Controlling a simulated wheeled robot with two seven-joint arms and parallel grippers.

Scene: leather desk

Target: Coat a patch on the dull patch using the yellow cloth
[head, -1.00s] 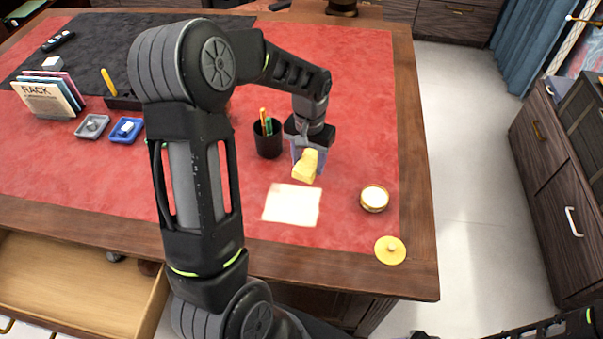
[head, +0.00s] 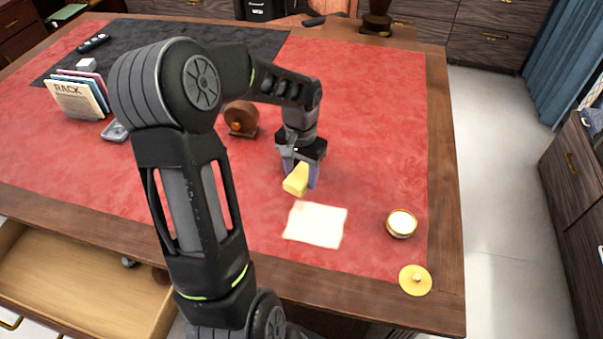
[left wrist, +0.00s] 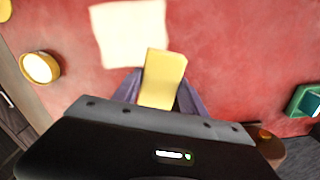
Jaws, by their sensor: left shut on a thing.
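My left gripper (head: 299,178) is shut on the yellow cloth (head: 295,181), a small folded pad that sticks out from between its fingers. In the left wrist view the cloth (left wrist: 163,78) stands between the purplish fingers. The dull patch (head: 316,224) is a pale cream square on the red leather. It lies just in front of the cloth in the head view, apart from it in the picture; it also shows in the left wrist view (left wrist: 130,33). Whether the cloth touches the desk, I cannot tell. My right gripper is out of view.
An open jar of white cream (head: 401,223) stands right of the patch, with a round yellow lid (head: 415,280) near the desk's front right corner. A brown round object (head: 241,118) stands behind my arm. An open drawer (head: 75,285) juts out at front left.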

